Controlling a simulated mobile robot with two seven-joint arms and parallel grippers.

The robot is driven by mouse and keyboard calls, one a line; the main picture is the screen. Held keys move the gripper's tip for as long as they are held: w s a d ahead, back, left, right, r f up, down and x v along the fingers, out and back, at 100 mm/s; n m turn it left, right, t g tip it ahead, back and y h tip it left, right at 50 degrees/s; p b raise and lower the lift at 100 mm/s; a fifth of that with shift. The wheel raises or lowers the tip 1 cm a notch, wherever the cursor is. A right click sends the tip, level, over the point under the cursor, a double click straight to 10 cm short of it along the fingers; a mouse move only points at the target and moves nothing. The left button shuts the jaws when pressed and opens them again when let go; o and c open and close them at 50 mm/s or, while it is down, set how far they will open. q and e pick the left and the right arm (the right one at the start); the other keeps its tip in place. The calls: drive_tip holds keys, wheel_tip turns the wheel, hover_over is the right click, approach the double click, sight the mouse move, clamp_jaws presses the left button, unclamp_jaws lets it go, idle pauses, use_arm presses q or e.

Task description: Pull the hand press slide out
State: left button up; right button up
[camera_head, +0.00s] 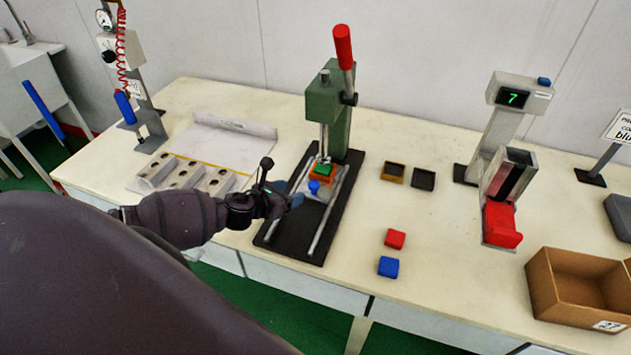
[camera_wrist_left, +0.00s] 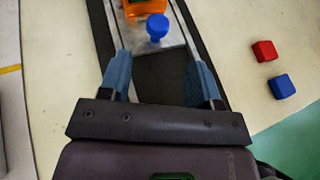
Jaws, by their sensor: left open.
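The green hand press (camera_head: 339,112) with a red-tipped lever stands on a black base with two metal rails (camera_head: 327,210). Its slide is a grey plate (camera_head: 314,192) under the press head, carrying an orange mould with a green top (camera_head: 322,170) and a blue knob (camera_head: 314,186) at its front. In the left wrist view the blue knob (camera_wrist_left: 157,26) stands ahead of my fingers, with the orange mould (camera_wrist_left: 145,8) behind it. My left gripper (camera_head: 283,200) is open and empty, its blue fingertips (camera_wrist_left: 160,78) apart and short of the knob. My right gripper is not in view.
A red block (camera_head: 395,239) and a blue block (camera_head: 388,267) lie right of the press. A grey mould tray (camera_head: 186,178) is at left. A dispenser reading 7 (camera_head: 520,92) and a cardboard box (camera_head: 580,290) are at right.

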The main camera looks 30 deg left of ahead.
sight(313, 184)
use_arm(q)
drive_tip(key=b+x, duration=0.1)
drive_tip(key=x, duration=0.8)
drive_tip(key=shift+w+a+f, duration=0.1)
drive_tip(key=shift+w+f, duration=0.1)
drive_tip(key=shift+w, duration=0.15)
drive_tip(key=shift+w+f, duration=0.25)
drive_tip(key=shift+w, duration=0.35)
clamp_jaws()
